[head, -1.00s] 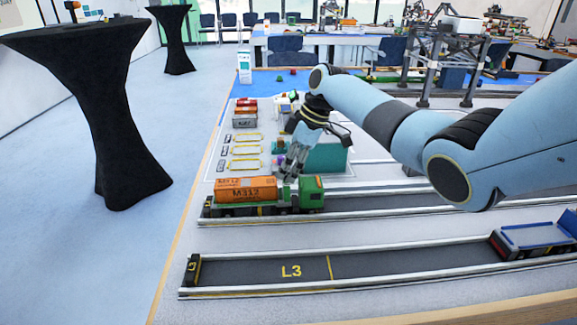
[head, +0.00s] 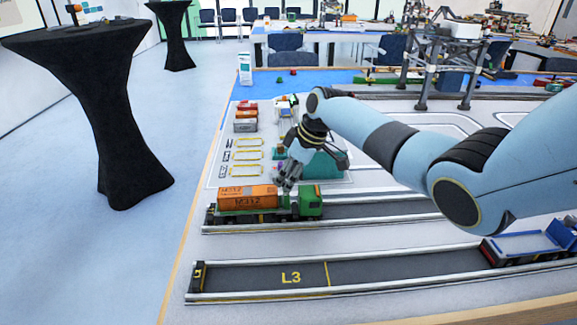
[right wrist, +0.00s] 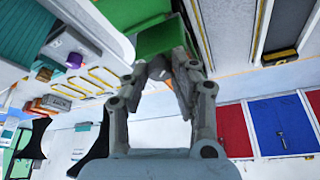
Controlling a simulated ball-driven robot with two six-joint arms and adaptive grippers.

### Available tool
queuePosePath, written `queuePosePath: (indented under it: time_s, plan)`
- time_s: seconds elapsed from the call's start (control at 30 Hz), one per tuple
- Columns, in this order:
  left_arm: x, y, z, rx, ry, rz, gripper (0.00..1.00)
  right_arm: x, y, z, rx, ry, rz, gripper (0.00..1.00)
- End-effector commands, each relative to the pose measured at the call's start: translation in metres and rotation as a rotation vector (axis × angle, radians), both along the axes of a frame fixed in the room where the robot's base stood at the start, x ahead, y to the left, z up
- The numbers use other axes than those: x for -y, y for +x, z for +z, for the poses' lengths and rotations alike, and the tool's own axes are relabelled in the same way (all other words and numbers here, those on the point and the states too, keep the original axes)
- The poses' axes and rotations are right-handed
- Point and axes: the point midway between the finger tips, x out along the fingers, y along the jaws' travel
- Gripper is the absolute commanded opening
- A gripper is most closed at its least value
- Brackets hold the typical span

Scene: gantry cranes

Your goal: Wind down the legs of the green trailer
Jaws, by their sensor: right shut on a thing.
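The green trailer (head: 245,216) stands on the dark lane nearest the back tracks in the head view, with an orange container (head: 246,199) marked M312 on it. The green cab (head: 311,203) is at its right end. My right gripper (head: 287,185) reaches down behind the gap between container and cab. In the right wrist view its fingers (right wrist: 167,78) are closed in at a green block (right wrist: 162,36). My left gripper is out of view.
A teal block (head: 325,165) stands close behind my right gripper. Small orange and red containers (head: 246,118) sit farther back. The front lane marked L3 (head: 290,278) is clear except for a blue truck (head: 530,243) at the right.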

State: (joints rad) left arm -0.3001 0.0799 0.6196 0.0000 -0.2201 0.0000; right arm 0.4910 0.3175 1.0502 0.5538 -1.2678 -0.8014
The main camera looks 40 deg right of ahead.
Motion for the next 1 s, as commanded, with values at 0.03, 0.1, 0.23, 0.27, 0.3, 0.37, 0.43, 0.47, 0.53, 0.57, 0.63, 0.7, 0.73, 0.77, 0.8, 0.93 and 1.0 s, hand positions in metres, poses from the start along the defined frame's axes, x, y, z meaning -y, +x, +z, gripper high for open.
queuePosePath:
  time_s: [0.03, 0.1, 0.23, 0.27, 0.3, 0.37, 0.43, 0.47, 0.53, 0.57, 0.63, 0.7, 0.73, 0.77, 0.8, 0.93, 1.0]
  plan:
    - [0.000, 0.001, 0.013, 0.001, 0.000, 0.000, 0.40, -0.001, -0.002, 0.005, -0.003, 0.001, -0.041, 0.00]
    - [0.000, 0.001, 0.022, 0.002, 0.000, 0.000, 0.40, -0.002, -0.002, 0.005, -0.001, 0.000, -0.108, 0.00]
    - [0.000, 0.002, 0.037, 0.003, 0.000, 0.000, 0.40, -0.003, -0.002, 0.004, 0.002, -0.002, -0.232, 0.00]
    - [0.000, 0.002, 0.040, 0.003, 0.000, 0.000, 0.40, -0.003, -0.003, 0.004, 0.001, -0.003, -0.259, 0.00]
    - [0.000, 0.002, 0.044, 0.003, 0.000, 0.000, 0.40, -0.004, -0.002, 0.003, 0.003, -0.003, -0.296, 0.00]
    - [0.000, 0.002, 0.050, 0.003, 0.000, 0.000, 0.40, -0.004, -0.002, 0.003, 0.004, -0.004, -0.351, 0.00]
    - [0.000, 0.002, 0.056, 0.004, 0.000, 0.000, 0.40, -0.004, -0.002, 0.003, 0.005, -0.005, -0.414, 0.00]
    - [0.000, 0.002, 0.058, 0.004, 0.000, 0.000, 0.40, -0.005, -0.003, 0.002, 0.005, -0.004, -0.438, 0.00]
    - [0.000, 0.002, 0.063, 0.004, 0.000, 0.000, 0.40, -0.005, -0.003, 0.002, 0.008, -0.005, -0.496, 0.00]
    - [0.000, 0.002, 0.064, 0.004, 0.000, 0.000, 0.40, -0.005, -0.003, 0.001, 0.008, -0.007, -0.518, 0.00]
    - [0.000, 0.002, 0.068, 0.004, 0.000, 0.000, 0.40, -0.005, -0.003, 0.001, 0.008, -0.007, -0.567, 0.00]
    - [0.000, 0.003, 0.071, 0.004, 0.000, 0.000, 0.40, -0.006, -0.003, 0.000, 0.009, -0.007, -0.611, 0.00]
    - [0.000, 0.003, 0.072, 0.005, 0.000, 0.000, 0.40, -0.006, -0.003, 0.000, 0.009, -0.006, -0.629, 0.00]
    - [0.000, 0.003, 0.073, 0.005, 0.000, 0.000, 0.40, -0.006, -0.003, 0.000, 0.010, -0.007, -0.644, 0.00]
    - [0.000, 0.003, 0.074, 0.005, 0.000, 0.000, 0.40, -0.006, -0.003, -0.001, 0.010, -0.007, -0.664, 0.00]
    - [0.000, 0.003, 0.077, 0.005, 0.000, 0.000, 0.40, -0.007, -0.003, -0.002, 0.011, -0.007, -0.715, 0.00]
    - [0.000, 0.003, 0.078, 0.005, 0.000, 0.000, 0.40, -0.007, -0.003, -0.002, 0.011, -0.008, -0.733, 0.00]
